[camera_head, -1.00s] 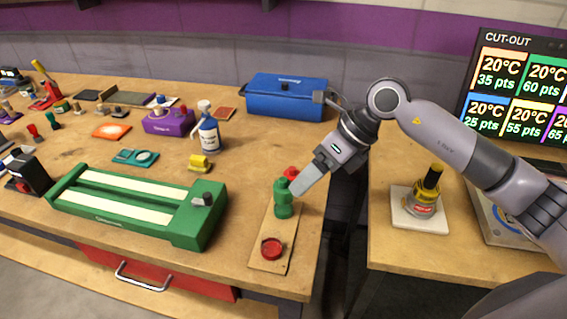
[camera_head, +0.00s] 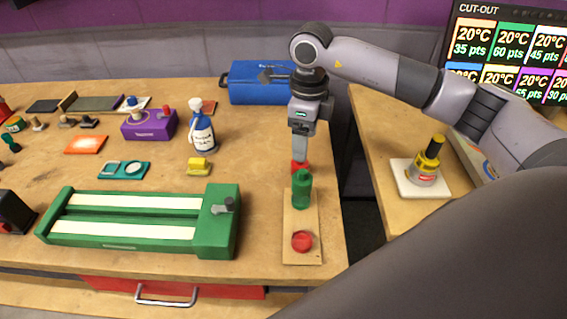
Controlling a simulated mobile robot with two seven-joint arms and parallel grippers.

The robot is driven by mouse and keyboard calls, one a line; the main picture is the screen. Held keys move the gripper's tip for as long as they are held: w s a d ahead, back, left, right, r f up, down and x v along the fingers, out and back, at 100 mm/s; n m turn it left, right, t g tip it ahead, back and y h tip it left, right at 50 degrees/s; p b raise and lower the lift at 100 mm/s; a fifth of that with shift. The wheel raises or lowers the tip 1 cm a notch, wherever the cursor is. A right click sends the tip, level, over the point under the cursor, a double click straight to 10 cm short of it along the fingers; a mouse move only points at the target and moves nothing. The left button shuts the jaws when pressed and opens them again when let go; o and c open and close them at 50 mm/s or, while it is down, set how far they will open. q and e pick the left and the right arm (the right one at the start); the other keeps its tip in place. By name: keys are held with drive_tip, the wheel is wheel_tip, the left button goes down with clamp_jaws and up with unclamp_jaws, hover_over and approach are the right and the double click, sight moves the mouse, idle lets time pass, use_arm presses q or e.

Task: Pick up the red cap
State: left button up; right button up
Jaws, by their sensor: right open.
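A round red cap (camera_head: 302,241) lies on the near end of a narrow wooden board (camera_head: 302,259). A green bottle (camera_head: 302,190) stands on the board behind it. My left gripper is not in view.
A green two-strip track (camera_head: 215,240) lies left of the board. A blue toolbox (camera_head: 258,84) stands behind, a spray bottle (camera_head: 202,128) and a yellow block (camera_head: 199,166) to the left.

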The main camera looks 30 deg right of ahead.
sight(300, 165)
drive_tip(key=shift+w+a+f, duration=0.1)
drive_tip(key=shift+f, duration=0.25)
drive_tip(key=f, duration=0.3)
drive_tip(key=f+p, duration=0.1)
drive_tip(key=f, duration=0.2)
drive_tip(key=shift+w+a+f, duration=0.1)
drive_tip(key=shift+w+f, duration=0.1)
drive_tip(key=shift+f, duration=0.05)
drive_tip(key=c, duration=1.1)
